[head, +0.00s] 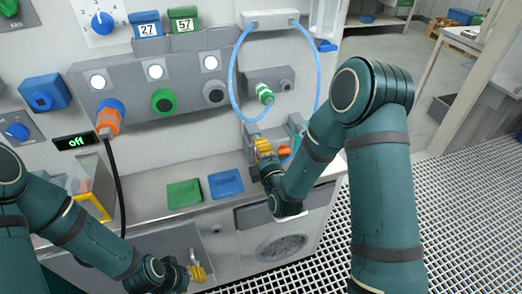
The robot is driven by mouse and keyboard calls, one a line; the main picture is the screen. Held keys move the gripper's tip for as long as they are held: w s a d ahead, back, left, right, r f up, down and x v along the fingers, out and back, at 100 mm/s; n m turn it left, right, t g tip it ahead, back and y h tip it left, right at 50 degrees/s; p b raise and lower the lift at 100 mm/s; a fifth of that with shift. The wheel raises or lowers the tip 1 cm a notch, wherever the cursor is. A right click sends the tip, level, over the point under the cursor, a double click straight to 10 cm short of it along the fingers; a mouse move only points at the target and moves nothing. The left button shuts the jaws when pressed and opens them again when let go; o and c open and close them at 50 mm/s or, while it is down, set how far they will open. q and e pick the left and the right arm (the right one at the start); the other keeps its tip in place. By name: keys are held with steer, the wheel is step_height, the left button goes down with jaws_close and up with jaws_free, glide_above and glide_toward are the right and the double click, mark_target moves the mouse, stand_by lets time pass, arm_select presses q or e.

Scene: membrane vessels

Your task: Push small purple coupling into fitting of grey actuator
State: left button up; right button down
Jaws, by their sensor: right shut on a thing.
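My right gripper (264,148) has yellow fingers and is at the back of the worktop, below the wall panel. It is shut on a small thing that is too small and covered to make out. I cannot make out a purple coupling. A grey unit (254,131) stands right at the gripper, with an orange part (284,152) beside it; I cannot tell whether it is the grey actuator, and its fitting is hidden. My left gripper (198,272) is low in front of the cabinet, away from the worktop; its finger gap is unclear.
A blue hose (232,78) loops from a white box (270,19) to a green-and-white coupling (264,93) on a grey block (284,79). A green tray (184,193) and a blue tray (226,183) lie on the worktop. An orange plug (108,120) with a black cable sits left.

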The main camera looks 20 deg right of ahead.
steer(key=shift+w, duration=0.25)
steer(key=c, duration=0.8)
jaws_free()
steer(key=shift+s, duration=0.1)
steer(key=s, duration=0.7)
steer(key=shift+s+d, duration=0.15)
